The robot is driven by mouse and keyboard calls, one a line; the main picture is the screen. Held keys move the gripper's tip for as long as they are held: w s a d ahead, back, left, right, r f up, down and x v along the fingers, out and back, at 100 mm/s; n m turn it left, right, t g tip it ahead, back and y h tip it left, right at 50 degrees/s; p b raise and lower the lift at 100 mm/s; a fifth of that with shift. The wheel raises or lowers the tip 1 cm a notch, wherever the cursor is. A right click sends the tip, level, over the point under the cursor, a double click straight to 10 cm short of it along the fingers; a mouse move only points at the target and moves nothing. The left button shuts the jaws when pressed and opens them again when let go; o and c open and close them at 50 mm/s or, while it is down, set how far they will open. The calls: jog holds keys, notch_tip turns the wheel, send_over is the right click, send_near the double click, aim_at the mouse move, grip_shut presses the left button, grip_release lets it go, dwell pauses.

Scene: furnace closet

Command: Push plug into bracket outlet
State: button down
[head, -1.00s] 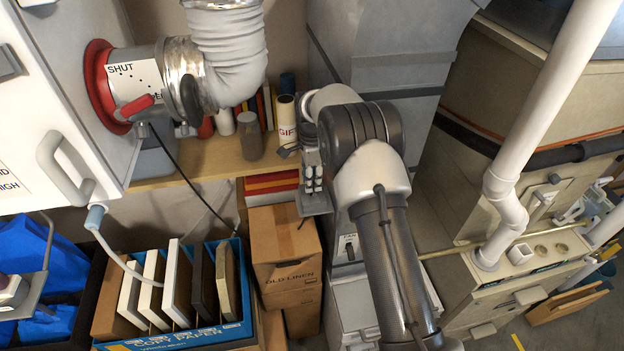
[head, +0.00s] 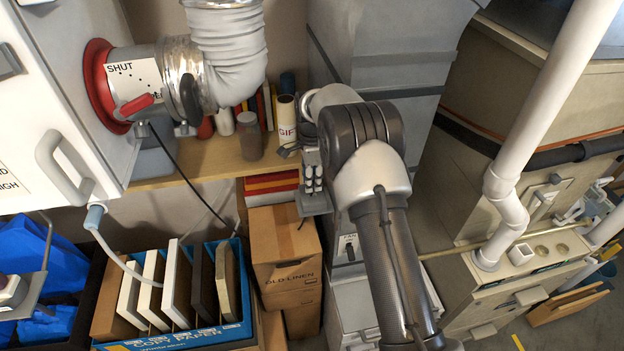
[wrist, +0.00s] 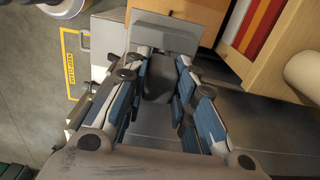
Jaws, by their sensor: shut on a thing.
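In the wrist view my gripper (wrist: 160,90) is shut on a dark grey plug (wrist: 157,82), which sits between the blue-padded fingers. A grey bracket (wrist: 163,36) with a flat plate lies just beyond the fingertips. The plug's far end is close to the bracket, but I cannot tell whether they touch or whether any of it is inside the outlet. In the head view my gripper (head: 313,182) points down beside the grey cabinet, over the bracket's plate (head: 315,206). The plug and the outlet opening cannot be made out there.
A wooden shelf (head: 195,163) with jars and books is left of my gripper. A cardboard box (head: 284,250) stands below it, and a grey cabinet (head: 372,45) stands behind my arm. A dark cord (head: 180,168) hangs across the shelf. Open floor shows at left in the wrist view.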

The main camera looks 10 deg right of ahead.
jog(key=shift+f+b, duration=0.8)
jog(key=shift+f, duration=0.4)
jog(key=c, duration=1.2)
grip_release()
jog(key=shift+c, duration=0.2)
jog(key=shift+r+p, duration=2.25)
jog(key=shift+r, duration=1.8)
